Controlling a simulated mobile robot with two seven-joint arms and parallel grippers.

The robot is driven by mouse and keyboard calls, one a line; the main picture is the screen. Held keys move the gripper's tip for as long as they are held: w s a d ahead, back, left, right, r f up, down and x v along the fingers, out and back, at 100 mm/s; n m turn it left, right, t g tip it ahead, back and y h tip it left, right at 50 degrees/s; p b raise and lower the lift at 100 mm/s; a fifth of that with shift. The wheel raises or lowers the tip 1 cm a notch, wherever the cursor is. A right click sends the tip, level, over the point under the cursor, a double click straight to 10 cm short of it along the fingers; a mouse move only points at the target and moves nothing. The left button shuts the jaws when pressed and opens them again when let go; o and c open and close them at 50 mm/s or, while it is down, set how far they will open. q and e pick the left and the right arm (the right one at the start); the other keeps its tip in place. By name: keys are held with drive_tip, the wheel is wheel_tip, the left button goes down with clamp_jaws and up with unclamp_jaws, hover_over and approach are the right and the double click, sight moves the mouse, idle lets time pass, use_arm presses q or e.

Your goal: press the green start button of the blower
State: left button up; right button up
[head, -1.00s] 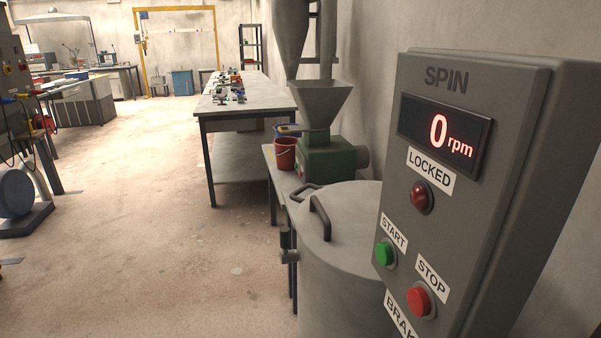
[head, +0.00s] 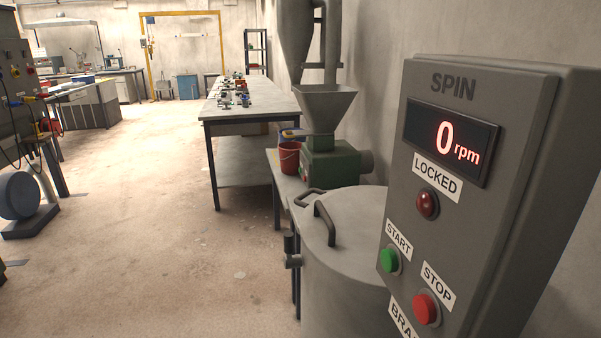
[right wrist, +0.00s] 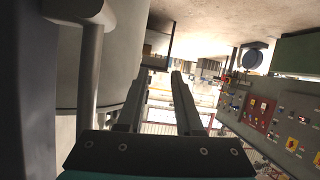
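In the head view a green START button (head: 389,260) sits on a grey panel (head: 480,190) marked SPIN, with a red STOP button (head: 426,308) to its lower right. No label naming a blower is readable, and I cannot tell which green button belongs to it. My right gripper (right wrist: 160,80) shows only in the right wrist view. Its two fingers are apart with nothing between them, and it touches no button. My left gripper is in no view.
A grey lidded drum (head: 345,240) stands beside the panel. A green hopper machine (head: 328,165) and red bucket (head: 290,157) stand behind it. Another control board (head: 18,70) is at far left, above a round grey unit (head: 17,195). The middle floor is clear.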

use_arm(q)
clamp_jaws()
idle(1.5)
